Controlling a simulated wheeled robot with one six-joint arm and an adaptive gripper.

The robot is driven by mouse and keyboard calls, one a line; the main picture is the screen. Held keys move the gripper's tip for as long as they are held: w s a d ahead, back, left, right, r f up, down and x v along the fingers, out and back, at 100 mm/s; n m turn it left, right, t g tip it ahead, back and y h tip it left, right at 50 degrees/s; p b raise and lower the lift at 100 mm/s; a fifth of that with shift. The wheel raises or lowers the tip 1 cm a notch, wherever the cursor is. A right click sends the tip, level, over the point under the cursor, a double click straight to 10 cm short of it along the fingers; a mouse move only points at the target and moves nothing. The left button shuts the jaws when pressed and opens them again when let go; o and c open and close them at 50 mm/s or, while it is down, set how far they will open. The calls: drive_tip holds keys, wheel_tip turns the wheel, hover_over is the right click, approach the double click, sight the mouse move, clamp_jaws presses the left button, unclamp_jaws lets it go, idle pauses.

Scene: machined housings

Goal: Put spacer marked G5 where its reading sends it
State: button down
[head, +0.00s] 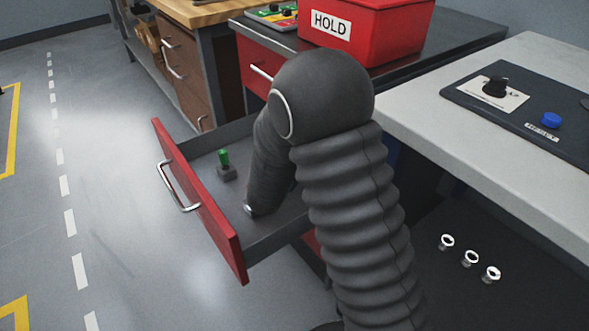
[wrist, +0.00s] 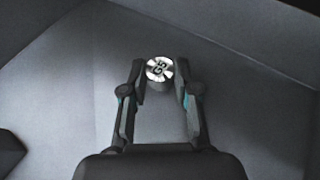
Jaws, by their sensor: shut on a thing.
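The spacer marked G5 (wrist: 160,70) is a short metal cylinder with a bright face and dark lettering. My gripper (wrist: 159,84) is shut on it, with one finger on each side, in the wrist view. In the head view my arm reaches down into an open drawer with a red front (head: 205,205) and grey inside. A small shiny bit shows at the arm's lower end there, low in the drawer. My arm hides part of the drawer. I cannot tell whether the spacer touches the drawer floor.
A green-topped peg on a dark block (head: 225,165) stands in the drawer. A red bin labelled HOLD (head: 395,35) sits on the cabinet. At right, a dark mat (head: 520,120) carries a black device (head: 495,86) and blue button (head: 551,120). Three metal spacers (head: 470,258) stand lower right.

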drive_tip(key=shift+f, duration=0.75)
drive_tip(key=shift+f, duration=0.2)
drive_tip(key=c, duration=0.9)
unclamp_jaws()
drive_tip(key=shift+o, duration=0.2)
drive_tip(key=shift+r, duration=0.1)
drive_tip(key=shift+r, duration=0.15)
drive_tip(key=v, duration=0.7)
drive_tip(key=shift+s+r, duration=0.1)
drive_tip(key=shift+s, duration=0.15)
